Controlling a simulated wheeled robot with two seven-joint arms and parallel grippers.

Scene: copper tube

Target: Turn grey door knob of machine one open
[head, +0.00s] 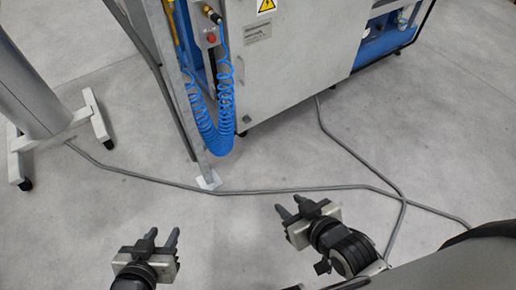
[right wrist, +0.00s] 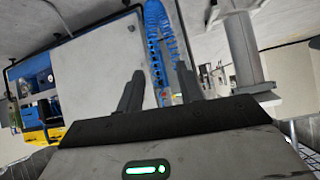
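The machine's light grey door panel (head: 300,45) stands at the top middle of the head view, with a yellow warning sign (head: 266,6) on it. I see no grey door knob in the head view, which cuts off the panel's upper part. The panel also shows upside down in the right wrist view (right wrist: 98,58). My left gripper (head: 162,238) is open and empty above the floor at the lower left. My right gripper (head: 291,207) is open and empty to its right, well short of the machine. Its two fingers also show apart in the right wrist view (right wrist: 160,88).
A coiled blue hose (head: 217,125) hangs beside a grey post (head: 180,85) left of the panel. A grey stand (head: 35,95) with a wheeled base is at the far left. Grey cables (head: 250,191) lie across the floor. The floor before the machine is otherwise clear.

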